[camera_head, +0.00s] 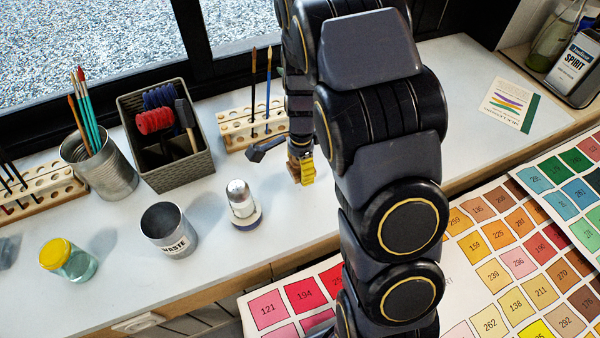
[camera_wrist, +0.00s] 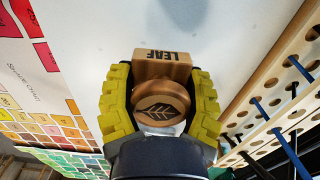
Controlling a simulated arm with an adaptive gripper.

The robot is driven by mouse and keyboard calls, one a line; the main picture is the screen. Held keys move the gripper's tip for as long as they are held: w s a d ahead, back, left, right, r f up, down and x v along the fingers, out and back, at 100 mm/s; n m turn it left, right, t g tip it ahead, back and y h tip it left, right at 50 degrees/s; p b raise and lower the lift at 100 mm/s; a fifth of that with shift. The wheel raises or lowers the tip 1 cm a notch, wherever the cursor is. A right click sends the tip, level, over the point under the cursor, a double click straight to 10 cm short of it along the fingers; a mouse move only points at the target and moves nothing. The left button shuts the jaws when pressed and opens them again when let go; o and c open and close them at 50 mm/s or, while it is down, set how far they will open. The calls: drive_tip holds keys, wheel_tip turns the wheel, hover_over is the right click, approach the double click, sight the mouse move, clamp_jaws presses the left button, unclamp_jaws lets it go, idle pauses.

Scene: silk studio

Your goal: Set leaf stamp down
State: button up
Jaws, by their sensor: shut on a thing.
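The leaf stamp (camera_wrist: 162,100) is a brown wooden piece with a round knob bearing a dark leaf mark and a block marked LEAF. In the wrist view it sits between the yellow pads of my gripper (camera_wrist: 161,108), which is shut on it. In the head view my gripper (camera_head: 301,168) is low at the white counter (camera_head: 300,215), just in front of the brush rack. Only a small brown part of the stamp (camera_head: 294,168) shows there, beside the yellow pad. I cannot tell whether the stamp touches the counter.
A wooden brush rack (camera_head: 240,130) stands close behind my gripper. To the left are a metal-capped shaker (camera_head: 241,205), a WASTE tin (camera_head: 169,228), a grey basket (camera_head: 160,112), a brush tin (camera_head: 100,168) and a yellow-lidded jar (camera_head: 68,260). Colour charts (camera_head: 500,250) lie in front at right.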

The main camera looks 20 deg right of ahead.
sight(300, 176)
drive_tip(key=shift+w+f, duration=0.1)
drive_tip(key=shift+f, duration=1.55)
drive_tip(key=shift+f, duration=0.15)
drive_tip(key=o, duration=1.1)
wheel_tip(300, 176, up, 12)
drive_tip(key=shift+d+f, duration=0.1)
drive_tip(key=shift+d, duration=0.05)
drive_tip(key=shift+r, duration=0.3)
drive_tip(key=shift+s+a+r+n+g, duration=0.25)
drive_tip(key=shift+s+a+r+n, duration=1.15)
drive_tip(key=shift+s+n, duration=2.1)
drive_tip(key=shift+s+a+r+n+g, duration=0.3)
drive_tip(key=shift+s+a+r+n, duration=1.35)
drive_tip(key=shift+s, duration=2.9)
drive_tip(key=shift+s+a+r+n+g, duration=0.25)
drive_tip(key=shift+s+a+r+n, duration=0.95)
drive_tip(key=shift+s+n, duration=2.75)
